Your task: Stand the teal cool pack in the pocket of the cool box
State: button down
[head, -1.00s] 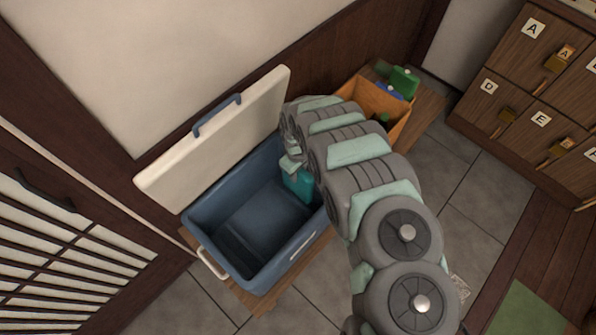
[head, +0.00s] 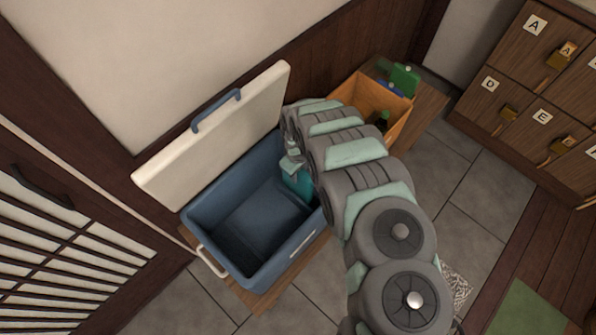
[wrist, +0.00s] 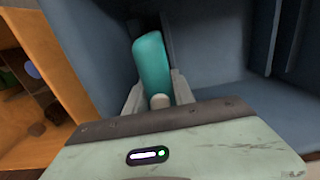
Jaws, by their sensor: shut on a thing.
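The teal cool pack (head: 297,182) is inside the right end of the blue cool box (head: 225,240), close to its right wall. My gripper (head: 292,165) reaches into the box from above, and the arm hides part of that end. In the wrist view my gripper (wrist: 158,95) is shut on the cool pack (wrist: 152,68), which stands roughly upright between the fingers. Dark upright ribs (wrist: 274,38) show on the box's inner wall to the right. Whether the pack is seated in a pocket I cannot tell.
The cool box's white lid (head: 215,135) stands open behind it. An orange crate (head: 365,93) with green and blue items is to the right, partly behind my arm. Lettered drawers (head: 535,80) stand at the far right. The rest of the box floor looks empty.

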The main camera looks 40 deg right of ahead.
dwell(0.4)
jog(key=shift+f+b, duration=0.45)
jog(key=shift+f, duration=0.6)
jog(key=shift+f, duration=0.15)
jog(key=shift+s+a+f+b, duration=0.1)
jog(key=shift+f+b, duration=0.2)
jog(key=shift+f, duration=0.4)
jog(key=c, duration=1)
grip_release()
jog(key=shift+f, duration=0.15)
jog(key=shift+o, duration=0.3)
jog(key=o, duration=0.5)
jog(key=shift+a+f, duration=0.1)
jog(key=shift+c, duration=0.2)
